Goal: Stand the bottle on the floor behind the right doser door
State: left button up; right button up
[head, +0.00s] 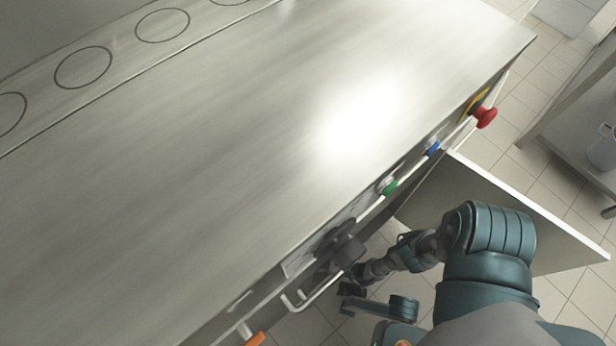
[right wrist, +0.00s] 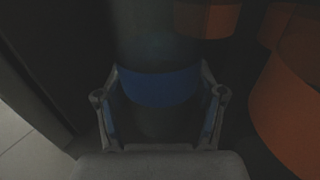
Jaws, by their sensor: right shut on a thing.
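In the right wrist view, a dark, see-through bottle (right wrist: 155,50) with a blue band (right wrist: 155,90) stands between the fingers of my right gripper (right wrist: 160,105). The gripper is shut on it. The surroundings are very dark, and I cannot tell whether the bottle's base touches the floor. In the head view, a grey door (head: 480,195) with a white top edge stands open from the machine's front. My right arm reaches past it toward the space under the counter. The right gripper and bottle are hidden there. My left gripper is not identifiable in view.
The steel counter (head: 200,190) overhangs the work area. Its front has a red knob (head: 486,117), green button (head: 389,187) and blue button (head: 432,149). Orange objects (right wrist: 290,110) stand close right of the bottle in the wrist view. Pale floor tiles (right wrist: 25,155) show at left.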

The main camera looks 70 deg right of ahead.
jog(key=shift+f, duration=0.1)
dwell(0.3)
jog(key=o, duration=1.7)
jog(key=shift+o, duration=0.2)
jog(key=shift+f, duration=0.15)
jog(key=s, duration=0.7)
jog(key=shift+s, duration=0.25)
